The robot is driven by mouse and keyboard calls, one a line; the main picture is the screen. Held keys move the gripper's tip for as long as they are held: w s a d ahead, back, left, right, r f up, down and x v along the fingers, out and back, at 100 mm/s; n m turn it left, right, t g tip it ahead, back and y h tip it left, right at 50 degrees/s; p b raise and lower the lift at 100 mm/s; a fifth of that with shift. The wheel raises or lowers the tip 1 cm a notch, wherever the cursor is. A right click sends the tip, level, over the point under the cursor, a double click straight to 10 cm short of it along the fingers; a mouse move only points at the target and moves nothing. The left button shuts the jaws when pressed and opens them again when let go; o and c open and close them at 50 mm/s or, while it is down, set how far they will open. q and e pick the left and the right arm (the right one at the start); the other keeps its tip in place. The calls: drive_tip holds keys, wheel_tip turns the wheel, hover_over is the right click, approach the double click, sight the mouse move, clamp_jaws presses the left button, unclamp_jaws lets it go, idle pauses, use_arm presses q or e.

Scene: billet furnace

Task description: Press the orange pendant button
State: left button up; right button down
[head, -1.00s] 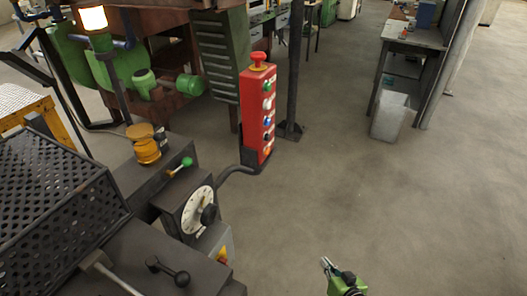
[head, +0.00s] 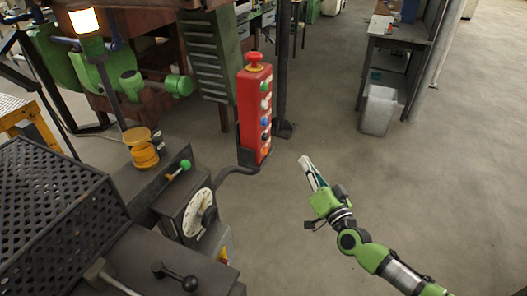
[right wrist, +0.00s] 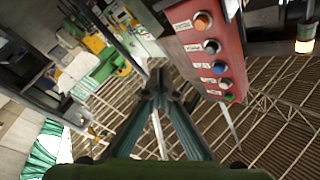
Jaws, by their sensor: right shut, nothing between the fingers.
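The red pendant box (head: 246,112) stands upright on a curved dark arm, with a red mushroom knob on top and a column of coloured buttons on its right face. The orange button (head: 265,152) is the lowest one in the head view. In the right wrist view the pendant appears upside down, and the orange button (right wrist: 202,21) shows at the top of its face. My right gripper (head: 305,160) is shut and empty, to the right of the pendant at about the height of its lower end in the picture, apart from it. My left gripper is not in view.
A machine with a white dial (head: 199,214), a green-tipped lever (head: 185,164) and a black mesh guard (head: 45,215) fills the lower left. A dark post (head: 284,70) stands behind the pendant. The floor (head: 430,190) on the right is open.

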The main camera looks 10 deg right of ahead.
sight(264, 151)
idle(0.3)
drive_tip(key=w+a, duration=0.5)
drive_tip(key=a, duration=0.2)
idle(0.3)
drive_tip(key=shift+a, duration=0.15)
idle(1.2)
drive_tip(key=shift+w+a+p, duration=0.25)
drive_tip(key=shift+a+p, duration=0.05)
drive_tip(key=shift+w+a, duration=0.25)
drive_tip(key=shift+a, duration=0.2)
idle(0.8)
drive_tip(key=shift+s+d, duration=0.1)
drive_tip(key=shift+d, duration=0.1)
drive_tip(key=shift+s+d, duration=0.45)
drive_tip(key=shift+d, duration=0.15)
